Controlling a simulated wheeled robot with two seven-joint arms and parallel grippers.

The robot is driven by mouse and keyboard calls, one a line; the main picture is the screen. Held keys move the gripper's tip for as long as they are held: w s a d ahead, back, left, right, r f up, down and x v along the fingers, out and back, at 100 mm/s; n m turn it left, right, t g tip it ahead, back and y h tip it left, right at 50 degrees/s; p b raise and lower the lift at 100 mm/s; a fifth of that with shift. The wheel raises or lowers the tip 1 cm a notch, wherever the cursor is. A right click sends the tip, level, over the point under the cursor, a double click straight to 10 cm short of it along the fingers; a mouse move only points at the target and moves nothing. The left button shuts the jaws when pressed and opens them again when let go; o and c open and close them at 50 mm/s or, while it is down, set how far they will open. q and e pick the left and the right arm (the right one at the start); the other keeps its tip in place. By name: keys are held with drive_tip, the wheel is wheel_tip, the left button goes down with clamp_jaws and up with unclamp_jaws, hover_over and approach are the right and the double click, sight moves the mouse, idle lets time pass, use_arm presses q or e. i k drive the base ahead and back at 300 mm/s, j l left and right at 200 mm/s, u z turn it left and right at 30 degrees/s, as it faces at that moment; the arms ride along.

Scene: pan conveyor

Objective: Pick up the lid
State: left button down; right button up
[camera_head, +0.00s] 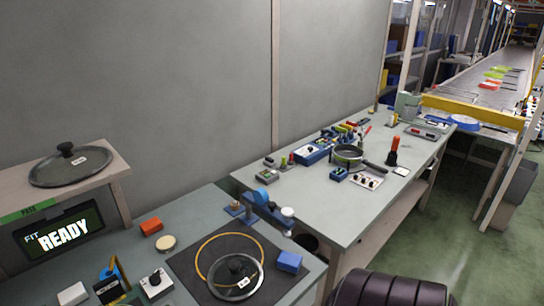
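A round glass lid (234,278) with a dark knob and a small white label lies on a dark mat on the near bench, partly over a yellow ring on the mat. A second glass lid (71,166) with a dark knob and white label rests on a raised wooden shelf at the left. Neither of my grippers is in view, so nothing shows as touching either lid.
The near bench (205,207) also holds an orange block (151,227), a blue block (289,261) and a blue fixture (266,205). A second table (270,166) carries a pan (347,152) and small devices. A conveyor (500,85) runs far right.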

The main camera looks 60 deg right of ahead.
sight(236, 277)
drive_tip(key=i+l+z, duration=0.1)
drive_tip(key=z, duration=1.35)
